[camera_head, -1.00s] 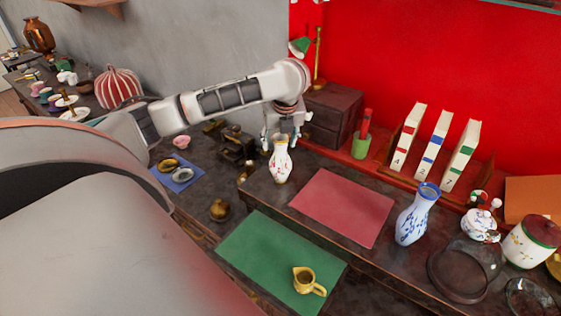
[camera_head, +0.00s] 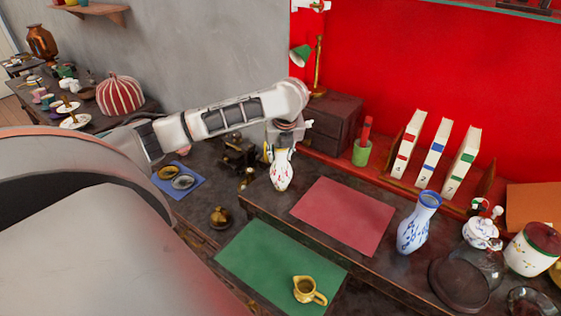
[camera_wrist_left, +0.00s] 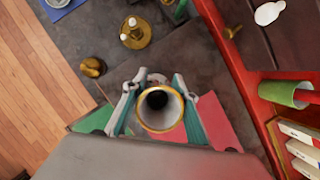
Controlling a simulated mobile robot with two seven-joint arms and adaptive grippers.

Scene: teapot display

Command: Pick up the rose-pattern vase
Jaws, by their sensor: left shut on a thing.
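The white vase with a red rose pattern (camera_head: 281,172) stands at the far left end of the dark raised table, left of the red mat. It looks slightly tilted. I cannot tell whether its base touches the table. My left gripper (camera_head: 281,150) comes down over its neck and is shut on it. In the left wrist view, the vase's gold-rimmed mouth (camera_wrist_left: 160,108) lies between the two fingers of my left gripper (camera_wrist_left: 158,95). The fingers hide part of the neck. My right gripper is not in view.
A red mat (camera_head: 342,215) and a blue-and-white vase (camera_head: 417,225) are to the right. A green mat (camera_head: 270,262) with a gold jug (camera_head: 307,290) is in front. A wooden drawer box (camera_head: 332,122) and a green cup (camera_head: 361,152) stand behind. The red mat is bare.

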